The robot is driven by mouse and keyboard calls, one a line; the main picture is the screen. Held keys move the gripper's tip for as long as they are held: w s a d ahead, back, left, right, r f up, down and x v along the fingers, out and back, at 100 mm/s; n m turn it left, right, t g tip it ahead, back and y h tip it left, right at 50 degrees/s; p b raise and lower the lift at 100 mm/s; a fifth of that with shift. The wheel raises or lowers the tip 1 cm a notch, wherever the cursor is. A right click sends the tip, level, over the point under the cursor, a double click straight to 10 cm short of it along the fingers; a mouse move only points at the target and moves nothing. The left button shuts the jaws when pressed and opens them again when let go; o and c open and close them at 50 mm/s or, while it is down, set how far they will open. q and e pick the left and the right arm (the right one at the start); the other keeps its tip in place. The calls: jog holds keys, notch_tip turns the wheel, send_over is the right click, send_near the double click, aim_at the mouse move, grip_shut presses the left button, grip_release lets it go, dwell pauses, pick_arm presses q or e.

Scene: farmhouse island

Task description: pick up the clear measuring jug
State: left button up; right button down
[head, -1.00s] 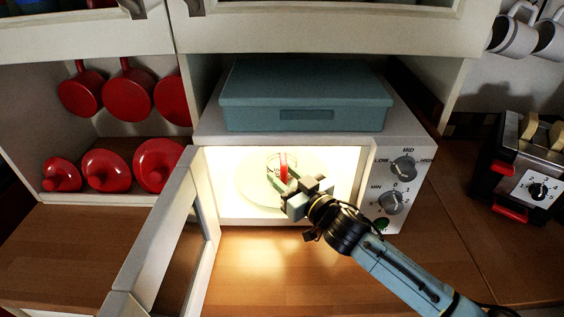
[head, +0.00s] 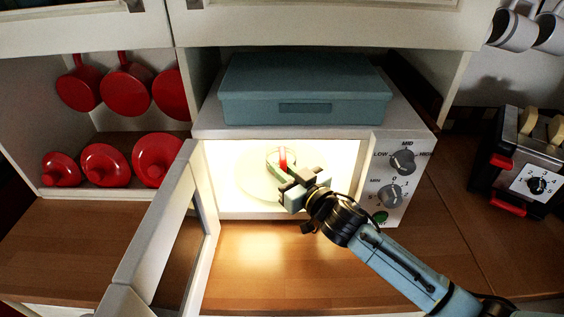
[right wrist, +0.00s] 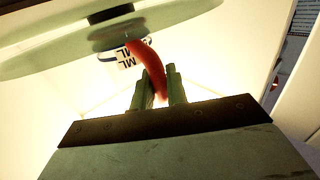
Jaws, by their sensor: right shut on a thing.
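The clear measuring jug (head: 271,157) with a red handle is inside the lit, open microwave, over the glass turntable (head: 252,184). In the right wrist view the jug (right wrist: 118,56) shows blue "ML" markings. My right gripper (head: 288,182) reaches in through the doorway. Its fingers (right wrist: 159,88) are shut on the red handle (right wrist: 150,65). In the right wrist view the turntable (right wrist: 40,62) overlaps the jug, and I cannot tell whether the jug is touching it. My left gripper is not in view.
The microwave door (head: 160,235) stands open to the left. The microwave's right side carries knobs (head: 390,195). A blue box (head: 305,88) lies on top. Red pans and lids (head: 127,90) fill the left shelves. A toaster (head: 520,165) stands at right. The wooden counter in front (head: 270,270) is clear.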

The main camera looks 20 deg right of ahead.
jog(key=shift+r, duration=0.2)
jog(key=shift+s+r, duration=0.1)
jog(key=shift+r, duration=0.1)
notch_tip(320, 180, up, 7)
jog(key=shift+r+p, duration=0.1)
jog(key=shift+p, duration=0.6)
jog(key=s+a+b, duration=0.1)
jog(key=s+a, duration=0.2)
jog(key=s, duration=0.6)
jog(key=s+a+b, duration=0.1)
jog(key=s+a, duration=0.1)
jog(key=s, duration=0.8)
jog(key=shift+a+f, duration=0.4)
